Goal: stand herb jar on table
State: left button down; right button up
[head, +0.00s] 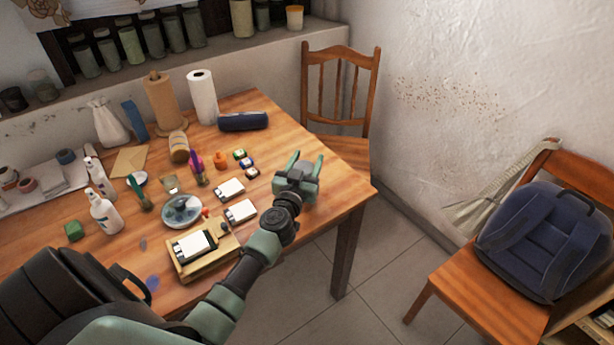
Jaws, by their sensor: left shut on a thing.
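My left gripper (305,163) is over the right end of the wooden table (335,180). Its two green fingers are shut on a small greyish, rounded thing, which seems to be the herb jar (306,168). The fingers and wrist hide most of it, so its label, its tilt and whether it touches the tabletop cannot be told. My right gripper is not in view.
White-labelled boxes (241,211) and a wooden tray (181,270) lie left of the gripper. A chair (340,85) adjoins the table. The table's right end is mostly clear.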

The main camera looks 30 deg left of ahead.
pick_arm(q)
notch_tip(320, 180, down, 4)
jog(key=b, duration=0.3)
jog(key=shift+r, duration=0.2)
jog(key=shift+f, duration=0.1)
jog(key=shift+f, duration=0.15)
jog(key=c, duration=0.6)
grip_release()
